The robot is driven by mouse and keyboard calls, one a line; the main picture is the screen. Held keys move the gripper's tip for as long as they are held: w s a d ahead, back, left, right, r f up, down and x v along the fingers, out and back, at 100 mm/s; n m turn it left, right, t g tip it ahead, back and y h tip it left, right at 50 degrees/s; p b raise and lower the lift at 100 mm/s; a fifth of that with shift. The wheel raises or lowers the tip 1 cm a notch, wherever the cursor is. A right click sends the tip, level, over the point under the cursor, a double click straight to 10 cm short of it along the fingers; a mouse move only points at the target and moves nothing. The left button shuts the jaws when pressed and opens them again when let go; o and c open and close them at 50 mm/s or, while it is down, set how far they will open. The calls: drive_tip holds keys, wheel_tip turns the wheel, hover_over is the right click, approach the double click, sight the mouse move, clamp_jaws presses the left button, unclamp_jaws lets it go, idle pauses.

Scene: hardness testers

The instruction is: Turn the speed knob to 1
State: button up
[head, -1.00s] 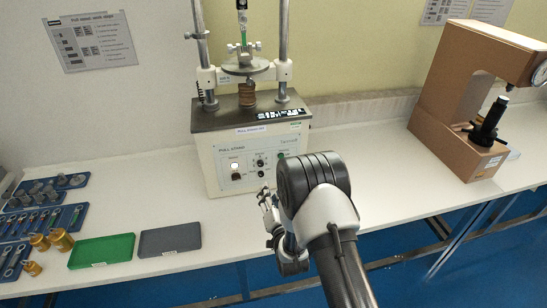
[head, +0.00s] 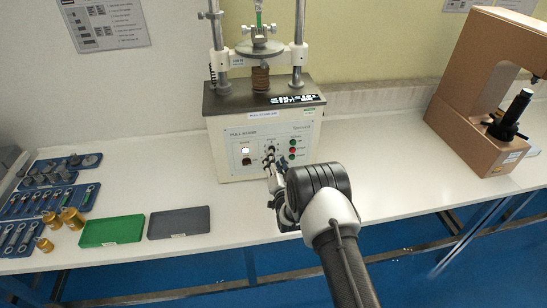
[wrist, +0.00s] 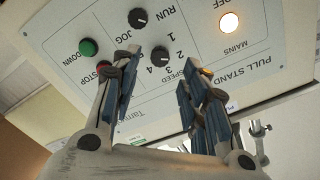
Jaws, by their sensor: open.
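The pull stand's front panel (head: 232,151) faces me. In the wrist view it appears upside down. The black speed knob (wrist: 160,57) sits beside the numbers 1 to 4 and the word SPEED; I cannot make out its exact setting. My gripper (wrist: 163,68) is open and empty, with its fingertips on either side of the knob in the picture. Whether they touch it I cannot tell. In the head view my gripper (head: 271,163) is in front of the panel's middle and hides part of the knob area.
A black run/jog knob (wrist: 138,18) is close to the speed knob. A green down button (wrist: 89,47) and a red stop button (wrist: 104,68) lie near the left finger. The lit mains light (wrist: 229,22) is at upper right. Trays (head: 112,231) stand left on the bench.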

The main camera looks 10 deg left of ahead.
drive_tip(key=shift+b+x, duration=0.35)
drive_tip(key=shift+x, duration=1.7)
clamp_jaws()
